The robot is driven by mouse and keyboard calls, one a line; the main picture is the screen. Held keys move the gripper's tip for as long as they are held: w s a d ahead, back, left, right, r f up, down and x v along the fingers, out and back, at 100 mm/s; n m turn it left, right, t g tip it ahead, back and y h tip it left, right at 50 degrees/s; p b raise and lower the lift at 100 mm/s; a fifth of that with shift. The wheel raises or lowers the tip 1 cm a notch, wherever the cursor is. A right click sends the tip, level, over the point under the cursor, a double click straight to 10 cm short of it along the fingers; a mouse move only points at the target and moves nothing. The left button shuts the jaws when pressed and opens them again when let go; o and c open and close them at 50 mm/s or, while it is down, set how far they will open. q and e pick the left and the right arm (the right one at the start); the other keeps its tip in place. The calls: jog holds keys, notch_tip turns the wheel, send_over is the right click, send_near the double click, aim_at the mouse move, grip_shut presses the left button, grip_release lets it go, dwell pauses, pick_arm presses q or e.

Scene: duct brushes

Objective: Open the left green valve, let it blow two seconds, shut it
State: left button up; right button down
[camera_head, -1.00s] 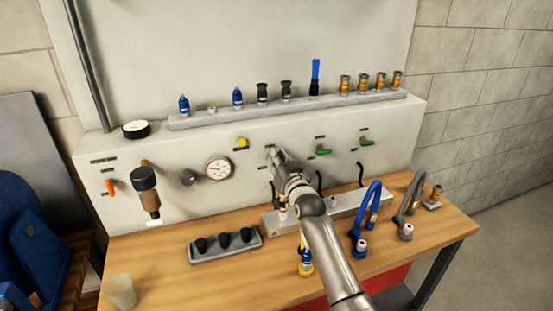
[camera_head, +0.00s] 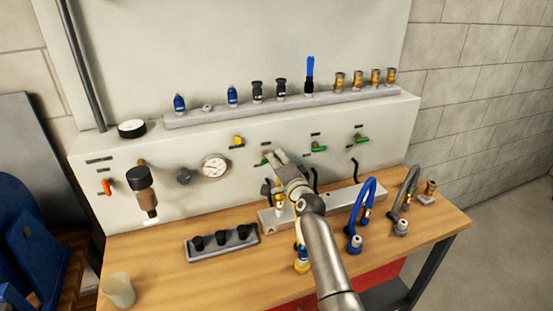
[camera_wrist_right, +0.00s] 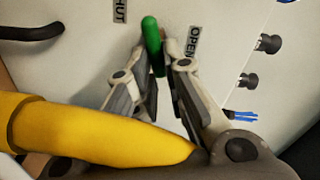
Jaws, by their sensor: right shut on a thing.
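Three green valves sit in a row on the pale panel. The left green valve's handle (camera_head: 264,162) is mostly hidden by my right gripper (camera_head: 277,158); its tip shows left of the fingers. In the right wrist view the green handle (camera_wrist_right: 152,38) stands between the two fingertips of my right gripper (camera_wrist_right: 160,68), which is shut on it. The handle lies between the SHUT label (camera_wrist_right: 120,11) and the OPEN label (camera_wrist_right: 193,41). Whether air is blowing cannot be seen. My left gripper is out of view.
The middle green valve (camera_head: 318,148) and right green valve (camera_head: 361,139) are close by on the right. A yellow hose (camera_wrist_right: 100,130) crosses the right wrist view near my gripper. Blue (camera_head: 366,195) and grey (camera_head: 408,190) hoses stand on the bench. A fitting shelf (camera_head: 215,117) runs above.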

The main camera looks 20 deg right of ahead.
jog(key=shift+f+m, duration=0.2)
jog(key=shift+m, duration=0.75)
jog(key=shift+f+m, duration=0.2)
jog(key=shift+m, duration=0.75)
jog(key=c, duration=1.5)
grip_release()
jog(key=shift+d, duration=0.1)
jog(key=s, duration=0.7)
jog(key=shift+s, duration=0.3)
jog(key=shift+d+f, duration=0.1)
